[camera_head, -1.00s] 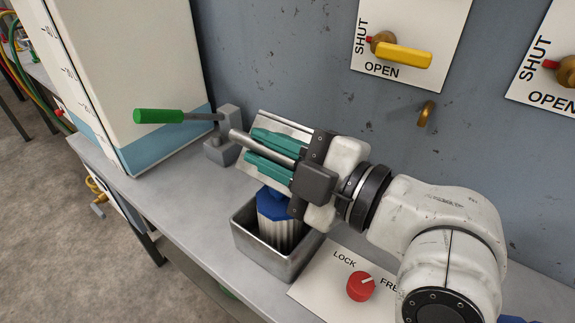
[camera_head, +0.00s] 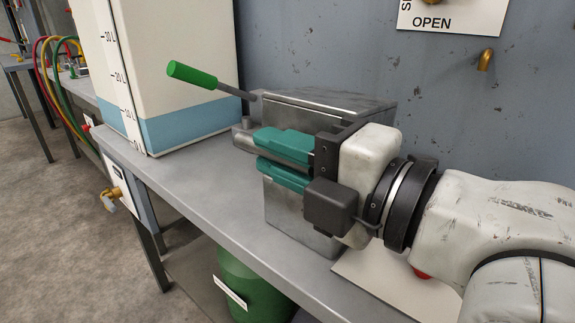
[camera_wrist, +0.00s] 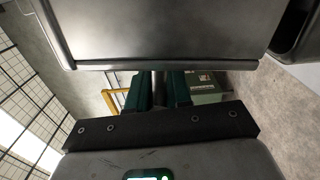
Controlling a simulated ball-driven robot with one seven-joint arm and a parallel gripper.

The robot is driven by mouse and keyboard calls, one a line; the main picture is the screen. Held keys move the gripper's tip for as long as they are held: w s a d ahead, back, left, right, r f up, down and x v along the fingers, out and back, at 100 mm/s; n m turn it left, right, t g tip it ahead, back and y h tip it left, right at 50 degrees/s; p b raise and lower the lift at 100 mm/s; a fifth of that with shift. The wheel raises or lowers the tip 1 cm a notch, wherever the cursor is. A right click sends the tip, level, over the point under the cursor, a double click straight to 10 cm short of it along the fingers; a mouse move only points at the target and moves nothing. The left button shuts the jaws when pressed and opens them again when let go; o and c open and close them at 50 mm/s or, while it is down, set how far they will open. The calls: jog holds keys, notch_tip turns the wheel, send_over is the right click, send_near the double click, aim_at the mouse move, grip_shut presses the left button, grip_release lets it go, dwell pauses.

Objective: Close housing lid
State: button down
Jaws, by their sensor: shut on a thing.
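The grey metal lid (camera_head: 330,101) lies roughly level across the top of the metal housing (camera_head: 284,212). The gripper hides most of its near edge, so I cannot tell whether it sits fully flush. The blue spool is not visible now. My gripper (camera_head: 262,157) is at the housing's near side, its teal fingers shut around a grey metal bar (camera_head: 244,146) at the lid's near edge. In the wrist view the lid plate (camera_wrist: 165,30) fills the upper part, and the bar lies between the fingers (camera_wrist: 158,90).
A green-handled lever (camera_head: 192,75) sticks out left of the housing. A tall white tank (camera_head: 175,65) with a litre scale stands left on the bench. A red knob (camera_head: 421,273) is partly hidden behind my arm. A green drum (camera_head: 250,285) is under the bench. The wall is close behind.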

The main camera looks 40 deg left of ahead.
jog(key=shift+s+f+b, duration=0.25)
jog(key=shift+f+b, duration=0.5)
jog(key=shift+f, duration=0.4)
jog(key=shift+s+f, duration=0.1)
jog(key=shift+f, duration=0.05)
jog(key=c, duration=1.1)
grip_release()
jog(key=shift+o, duration=0.2)
jog(key=d+p, duration=0.1)
jog(key=d, duration=0.9)
jog(key=shift+s+d+p, duration=0.2)
jog(key=shift+d+p, duration=0.2)
